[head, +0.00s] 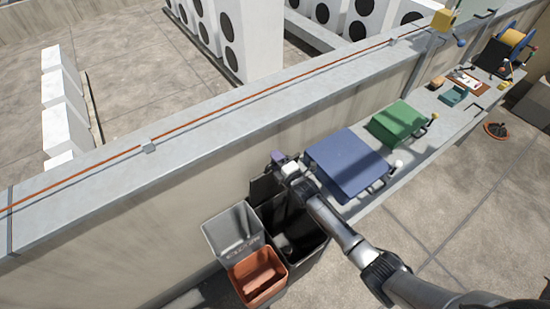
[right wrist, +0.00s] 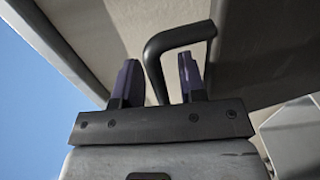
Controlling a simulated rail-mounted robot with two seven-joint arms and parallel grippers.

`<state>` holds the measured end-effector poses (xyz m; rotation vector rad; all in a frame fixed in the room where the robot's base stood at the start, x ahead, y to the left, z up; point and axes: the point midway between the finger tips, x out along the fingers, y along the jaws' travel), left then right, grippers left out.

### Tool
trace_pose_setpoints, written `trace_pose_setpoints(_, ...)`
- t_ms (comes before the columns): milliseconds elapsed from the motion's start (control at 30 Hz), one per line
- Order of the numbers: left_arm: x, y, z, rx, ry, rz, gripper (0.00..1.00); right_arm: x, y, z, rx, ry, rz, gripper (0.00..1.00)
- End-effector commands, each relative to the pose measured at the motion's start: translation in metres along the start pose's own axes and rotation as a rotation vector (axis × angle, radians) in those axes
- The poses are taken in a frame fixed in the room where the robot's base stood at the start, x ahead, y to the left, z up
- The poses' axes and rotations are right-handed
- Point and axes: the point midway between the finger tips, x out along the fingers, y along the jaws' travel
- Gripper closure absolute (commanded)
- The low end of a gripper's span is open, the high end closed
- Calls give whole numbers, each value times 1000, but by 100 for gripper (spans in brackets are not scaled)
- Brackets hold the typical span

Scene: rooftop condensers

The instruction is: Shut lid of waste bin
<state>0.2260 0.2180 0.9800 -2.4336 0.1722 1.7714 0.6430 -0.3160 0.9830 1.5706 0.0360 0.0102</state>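The waste bin (head: 309,246) is a dark, open-topped bin standing against the parapet in the head view. Its dark lid (head: 262,189) appears raised at the wall side, partly hidden behind my right gripper (head: 279,158). The right arm reaches across the bin, with the gripper at the lid's upper edge. In the right wrist view, my right gripper (right wrist: 160,72) has its two purple-tipped fingers apart. A bent black handle (right wrist: 180,36) runs down between them, with gaps visible on both sides. My left gripper is not in view.
A grey bin (head: 225,228) and an orange bin (head: 260,265) stand left of the waste bin. A blue box (head: 345,160) and a green box (head: 398,122) sit on the bench to the right. The parapet (head: 200,145) runs behind. Open floor lies at right.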

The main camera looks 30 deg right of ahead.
Motion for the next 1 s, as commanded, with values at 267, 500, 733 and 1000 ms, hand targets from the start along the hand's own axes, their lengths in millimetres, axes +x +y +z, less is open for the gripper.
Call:
trace_pose_setpoints(267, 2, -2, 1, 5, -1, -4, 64, 12, 0, 0, -1, -1, 0, 63)
trace_pose_setpoints(500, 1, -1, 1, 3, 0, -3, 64, 12, 0, 0, -1, -1, 0, 63)
trace_pose_setpoints(733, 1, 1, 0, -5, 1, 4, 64, 12, 0, 0, -1, -1, 0, 84)
trace_pose_setpoints(1000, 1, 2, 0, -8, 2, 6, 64, 12, 0, 0, 0, -1, 0, 100)
